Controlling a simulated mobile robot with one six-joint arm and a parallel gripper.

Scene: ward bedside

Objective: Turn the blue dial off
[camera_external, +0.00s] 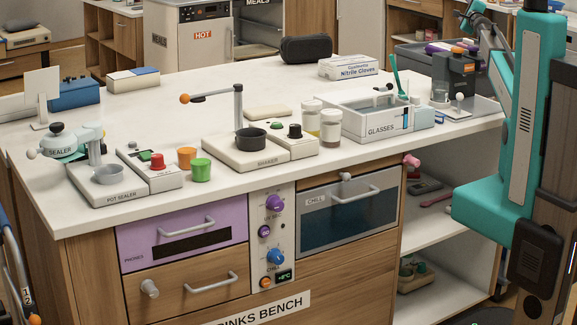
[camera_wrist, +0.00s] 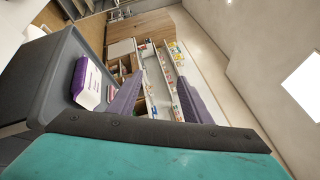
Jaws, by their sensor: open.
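The blue dial (camera_external: 275,256) sits on the narrow pale control panel in the bench front, between the drawers and the chill compartment. A small green-lit display (camera_external: 284,276) is just below it, and purple knobs (camera_external: 275,203) are above it. The pointer on the dial is too small to read. My gripper (camera_wrist: 158,98) shows two purple fingers in the wrist view, apart with nothing between them. I cannot make it out in the external view, where my teal arm stands at the right. The dial is not in the wrist view.
The chill compartment (camera_external: 350,212), with a bar handle, is right of the panel. A purple drawer (camera_external: 184,232) and a wooden drawer (camera_external: 187,284) with protruding handles are left. Open shelves (camera_external: 440,225) lie further right. The wrist view shows a grey surface with a purple-and-white box (camera_wrist: 87,84).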

